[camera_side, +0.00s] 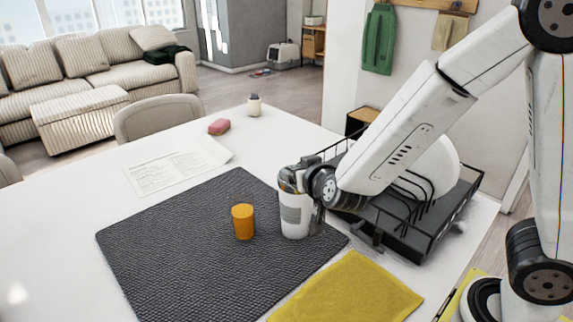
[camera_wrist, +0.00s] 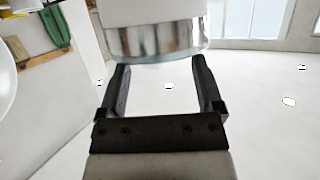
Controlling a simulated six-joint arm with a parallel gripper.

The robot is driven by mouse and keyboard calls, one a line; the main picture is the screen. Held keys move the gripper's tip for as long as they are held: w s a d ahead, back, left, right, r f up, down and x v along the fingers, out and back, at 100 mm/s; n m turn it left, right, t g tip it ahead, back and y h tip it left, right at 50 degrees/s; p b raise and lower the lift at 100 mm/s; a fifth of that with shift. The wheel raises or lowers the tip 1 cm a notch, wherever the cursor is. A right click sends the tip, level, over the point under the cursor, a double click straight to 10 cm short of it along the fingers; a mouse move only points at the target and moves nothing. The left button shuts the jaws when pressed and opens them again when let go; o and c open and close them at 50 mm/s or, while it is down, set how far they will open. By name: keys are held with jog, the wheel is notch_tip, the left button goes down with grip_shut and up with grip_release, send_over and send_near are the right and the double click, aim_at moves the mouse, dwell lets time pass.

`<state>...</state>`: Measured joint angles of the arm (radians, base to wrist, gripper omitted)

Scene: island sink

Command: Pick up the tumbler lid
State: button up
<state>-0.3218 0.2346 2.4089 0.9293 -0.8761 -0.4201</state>
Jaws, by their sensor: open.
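The tumbler (camera_side: 295,214) stands upright on the dark mat (camera_side: 180,245). It has a white body with a grey patch and a shiny metal band near its top. The tumbler lid (camera_wrist: 158,58) looks like a clear rim beyond the metal band (camera_wrist: 155,40) in the wrist view, which is upside down. In the side view the lid is hard to make out beside my wrist. My gripper (camera_wrist: 160,64) is open, with its two dark fingertips at either side of the lid's edge. The gap between the fingers is otherwise empty. Contact cannot be told.
An orange cylinder (camera_side: 243,221) stands left of the tumbler. A black dish rack (camera_side: 425,225) with a white plate is close on the right. A yellow cloth (camera_side: 348,290) lies in front. A paper sheet (camera_side: 172,170), pink sponge (camera_side: 219,126) and small pot (camera_side: 254,106) lie farther back.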

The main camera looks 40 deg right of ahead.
jog(key=shift+w+d+f, duration=0.25)
jog(key=shift+w, duration=0.35)
grip_shut()
